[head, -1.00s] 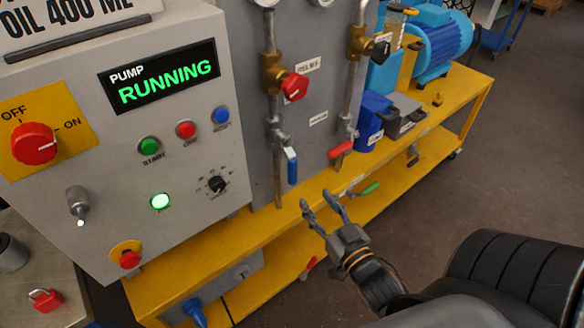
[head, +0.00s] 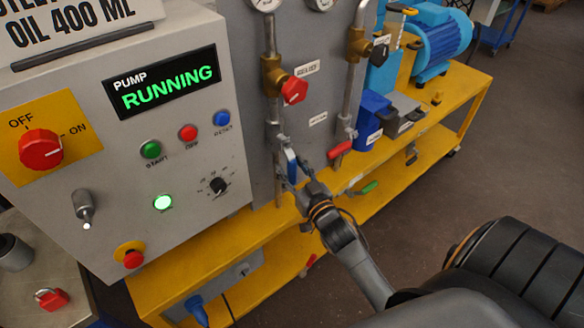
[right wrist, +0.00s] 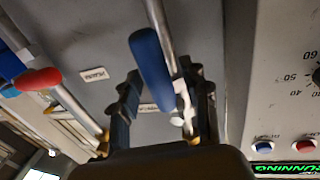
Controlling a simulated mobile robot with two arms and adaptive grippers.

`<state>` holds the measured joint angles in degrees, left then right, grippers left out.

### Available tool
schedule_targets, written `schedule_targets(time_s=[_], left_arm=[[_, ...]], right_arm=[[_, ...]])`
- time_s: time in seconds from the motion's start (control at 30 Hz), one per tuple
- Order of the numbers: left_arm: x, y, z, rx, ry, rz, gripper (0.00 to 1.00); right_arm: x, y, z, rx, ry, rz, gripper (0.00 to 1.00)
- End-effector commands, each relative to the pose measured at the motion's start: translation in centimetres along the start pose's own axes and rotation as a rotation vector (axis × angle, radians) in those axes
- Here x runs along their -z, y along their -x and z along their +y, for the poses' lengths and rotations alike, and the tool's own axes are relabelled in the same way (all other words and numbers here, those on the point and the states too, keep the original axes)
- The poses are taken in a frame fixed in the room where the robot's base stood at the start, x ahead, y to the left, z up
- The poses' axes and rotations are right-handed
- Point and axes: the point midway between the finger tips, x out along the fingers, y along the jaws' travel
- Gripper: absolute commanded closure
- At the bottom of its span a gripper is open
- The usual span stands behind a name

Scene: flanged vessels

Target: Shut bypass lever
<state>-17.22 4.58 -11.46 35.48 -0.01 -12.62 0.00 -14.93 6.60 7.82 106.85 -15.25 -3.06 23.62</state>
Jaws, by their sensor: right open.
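A blue-handled lever (head: 291,164) hangs down on the left pipe of the grey panel. My right gripper (head: 295,176) is open at this lever. In the right wrist view the blue handle (right wrist: 152,68) shows between the two spread fingers (right wrist: 163,92); I cannot tell whether either finger touches it. A red-handled lever (head: 341,149) is on the right pipe, angled sideways. A green handle (head: 369,187) lies lower, over the yellow frame. The small labels are too blurred to tell which lever is the bypass. My left gripper is out of view.
The grey control box (head: 120,150) stands close on the left, its display reading "PUMP RUNNING". A red knob (head: 293,91) sits above the blue lever. The yellow bench (head: 225,245) runs below. Open floor (head: 430,200) lies to the right.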

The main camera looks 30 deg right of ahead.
Motion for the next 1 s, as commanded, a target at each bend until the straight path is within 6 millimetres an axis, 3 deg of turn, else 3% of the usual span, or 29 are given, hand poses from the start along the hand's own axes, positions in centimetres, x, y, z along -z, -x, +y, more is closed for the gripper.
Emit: schedule_targets(time_s=[0.13, 0.3, 0.37, 0.73, 1.0], left_arm=[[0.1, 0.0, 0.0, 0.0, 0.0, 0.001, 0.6], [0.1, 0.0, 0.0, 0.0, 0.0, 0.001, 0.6], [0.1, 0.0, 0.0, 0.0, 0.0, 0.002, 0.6], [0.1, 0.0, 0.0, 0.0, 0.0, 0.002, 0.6], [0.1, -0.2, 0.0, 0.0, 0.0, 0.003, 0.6]], right_arm=[[0.0, 0.0, 0.0, 0.0, 0.0, 0.0, 0.56], [0.0, 0.0, 0.0, 0.0, 0.001, 0.0, 0.91], [0.0, 0.0, 0.0, 0.0, 0.001, 0.0, 1.0], [0.0, 0.0, 0.1, 0.0, 0.016, 0.003, 1.0], [-0.1, -0.1, 1.1, -0.001, 0.134, 0.024, 1.0]])
